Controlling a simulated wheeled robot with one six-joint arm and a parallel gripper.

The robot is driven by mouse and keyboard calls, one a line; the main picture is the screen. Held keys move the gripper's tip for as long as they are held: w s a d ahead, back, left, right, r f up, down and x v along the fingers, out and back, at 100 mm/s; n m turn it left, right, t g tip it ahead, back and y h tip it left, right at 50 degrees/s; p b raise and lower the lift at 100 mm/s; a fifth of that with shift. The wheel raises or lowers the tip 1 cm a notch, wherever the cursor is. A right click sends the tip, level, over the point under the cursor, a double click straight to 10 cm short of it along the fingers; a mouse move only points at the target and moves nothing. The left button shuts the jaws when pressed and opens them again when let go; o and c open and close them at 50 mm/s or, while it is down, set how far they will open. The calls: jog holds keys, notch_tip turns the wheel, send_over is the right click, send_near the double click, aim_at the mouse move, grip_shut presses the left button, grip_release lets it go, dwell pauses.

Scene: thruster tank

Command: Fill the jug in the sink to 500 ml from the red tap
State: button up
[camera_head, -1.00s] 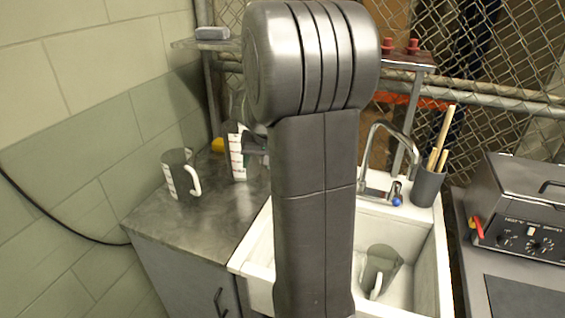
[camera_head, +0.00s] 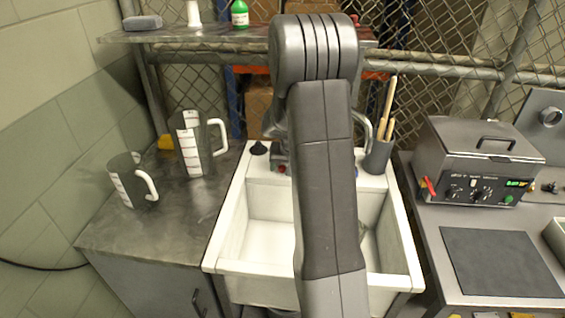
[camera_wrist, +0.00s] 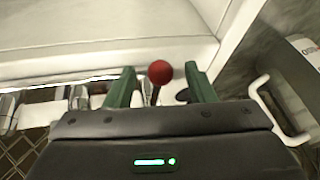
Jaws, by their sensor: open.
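A red ball knob on a thin stem (camera_wrist: 159,73) stands between the two green fingers of my gripper (camera_wrist: 160,69) in the wrist view. The fingers are open, one on each side, with visible gaps to the knob. In the head view a small red part (camera_head: 282,168) shows at the sink's back ledge, left of my arm. The tap's curved spout (camera_head: 366,127) is partly hidden behind my arm. The white sink (camera_head: 232,237) lies below.
Two grey jugs with white handles, a larger one (camera_head: 192,146) and a smaller one (camera_head: 127,182), stand on the left counter. A holder with wooden sticks (camera_head: 378,157) stands at the sink's back right corner. A shelf (camera_head: 222,34) runs above. A lidded bath (camera_head: 475,160) stands right.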

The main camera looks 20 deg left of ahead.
jog(key=shift+c, duration=0.2)
jog(key=c, duration=1)
jog(key=shift+c, duration=0.2)
jog(key=shift+a, duration=0.1)
